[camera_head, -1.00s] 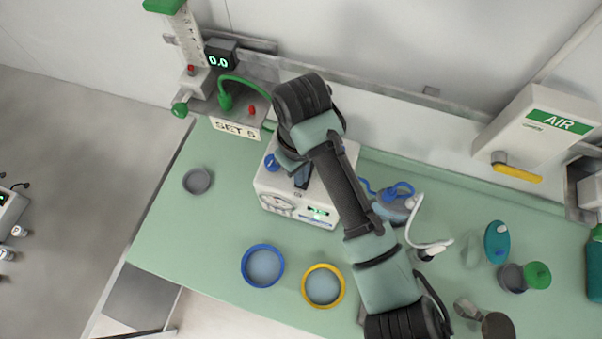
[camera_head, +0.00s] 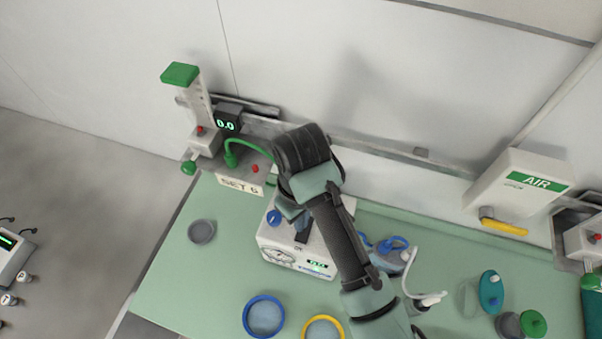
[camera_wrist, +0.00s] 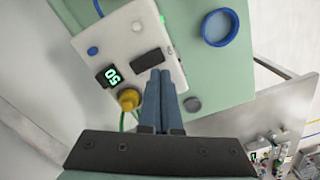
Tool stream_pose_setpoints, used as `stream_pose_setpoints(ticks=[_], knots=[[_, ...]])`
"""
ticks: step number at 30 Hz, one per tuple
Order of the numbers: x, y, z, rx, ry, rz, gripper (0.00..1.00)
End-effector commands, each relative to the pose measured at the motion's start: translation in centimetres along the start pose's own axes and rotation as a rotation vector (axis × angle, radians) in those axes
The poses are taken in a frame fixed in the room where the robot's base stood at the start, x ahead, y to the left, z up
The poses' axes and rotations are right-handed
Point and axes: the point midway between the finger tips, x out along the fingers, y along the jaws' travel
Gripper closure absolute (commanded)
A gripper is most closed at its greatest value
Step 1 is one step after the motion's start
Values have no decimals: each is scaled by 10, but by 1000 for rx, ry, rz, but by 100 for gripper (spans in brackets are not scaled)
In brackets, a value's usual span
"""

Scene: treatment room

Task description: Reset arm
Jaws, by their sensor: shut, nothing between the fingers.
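My arm (camera_head: 340,240) reaches up from the bottom of the head view, over the green counter, and bends at a dark joint near the wall. My gripper shows in the wrist view (camera_wrist: 163,80), its two blue-grey fingers together with nothing between them. The fingertips appear in front of the white device (camera_wrist: 115,45), close to its dark top slot; whether they touch it cannot be told. In the head view the white device (camera_head: 325,263) stands on the counter, partly hidden by my arm.
The counter (camera_head: 190,280) holds a blue-rimmed dish (camera_head: 263,316), a yellow-rimmed dish (camera_head: 323,328), a grey cup (camera_head: 201,231) and a blue mask (camera_head: 392,248). A flowmeter (camera_head: 196,105) and the AIR box (camera_head: 520,190) are at the wall. The counter's left part is mostly clear.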

Motion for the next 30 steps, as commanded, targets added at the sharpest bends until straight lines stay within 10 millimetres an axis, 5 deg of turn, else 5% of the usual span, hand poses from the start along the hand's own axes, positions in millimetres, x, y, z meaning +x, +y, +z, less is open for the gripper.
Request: stream_pose_setpoints(ticks=[8,11,14,18,22,26,30], knots=[[0,0,0,0,0,0,100],[-10,6,-30,4,118,56,100],[-41,16,-79,22,336,150,100],[-124,28,-144,67,739,305,100],[-220,30,-167,124,1123,434,100],[-318,25,-148,191,1504,558,100],[-400,14,-90,264,1865,688,100]])
